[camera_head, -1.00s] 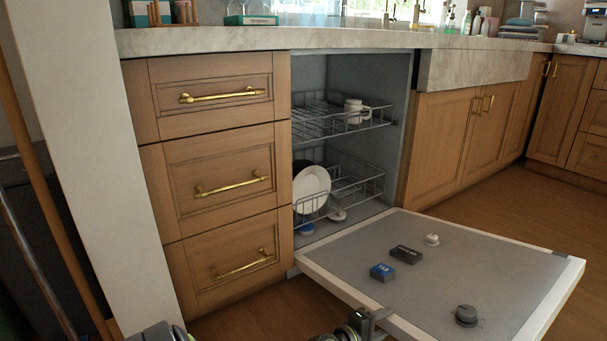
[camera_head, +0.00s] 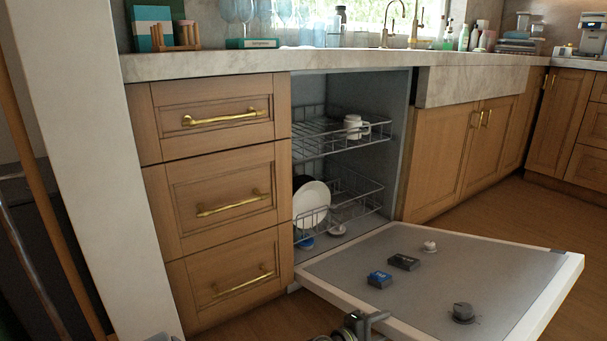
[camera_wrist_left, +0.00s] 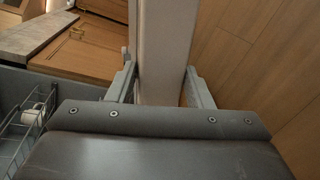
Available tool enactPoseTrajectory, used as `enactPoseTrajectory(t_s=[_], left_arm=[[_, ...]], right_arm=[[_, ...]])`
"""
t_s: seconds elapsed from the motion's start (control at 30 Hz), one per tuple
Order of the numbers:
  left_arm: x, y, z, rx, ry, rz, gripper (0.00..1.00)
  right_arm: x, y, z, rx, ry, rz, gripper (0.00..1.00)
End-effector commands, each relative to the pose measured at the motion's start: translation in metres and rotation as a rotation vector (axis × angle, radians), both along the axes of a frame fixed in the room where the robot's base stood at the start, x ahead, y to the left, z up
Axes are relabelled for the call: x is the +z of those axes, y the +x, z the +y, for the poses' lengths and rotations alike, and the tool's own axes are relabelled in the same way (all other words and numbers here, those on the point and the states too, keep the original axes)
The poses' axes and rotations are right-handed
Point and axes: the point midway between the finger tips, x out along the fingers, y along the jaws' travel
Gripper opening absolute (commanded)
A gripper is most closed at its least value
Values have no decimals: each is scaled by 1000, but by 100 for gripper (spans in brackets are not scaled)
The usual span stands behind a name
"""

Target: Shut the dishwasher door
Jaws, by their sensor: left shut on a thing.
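The dishwasher door (camera_head: 450,283) hangs open, lying nearly flat with its grey inner face up, in front of the dishwasher opening. Its pale edge shows between the fingers in the left wrist view (camera_wrist_left: 162,50). My left gripper (camera_head: 372,322) is at the near side edge of the door, low in the head view. In the left wrist view my left gripper (camera_wrist_left: 162,85) has one finger on each side of the door panel and is shut on it. My right gripper is not in view.
Two racks (camera_head: 340,140) sit inside the dishwasher, with a white mug (camera_head: 353,127) above and a white plate (camera_head: 311,204) below. Drawers (camera_head: 228,190) stand left of it and cabinets (camera_head: 455,160) right. Wooden floor shows around the door.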

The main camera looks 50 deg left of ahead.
Motion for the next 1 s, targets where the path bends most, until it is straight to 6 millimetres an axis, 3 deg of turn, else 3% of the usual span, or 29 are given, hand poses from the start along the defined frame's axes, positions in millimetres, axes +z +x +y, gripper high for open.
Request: enactPoseTrajectory(t_s=[0.4, 1.0], left_arm=[[30, 2, 13, 6, -56, 1, 24], [34, 2, 15, 5, -72, 3, 24]], right_arm=[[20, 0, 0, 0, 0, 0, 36], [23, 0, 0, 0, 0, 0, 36]])
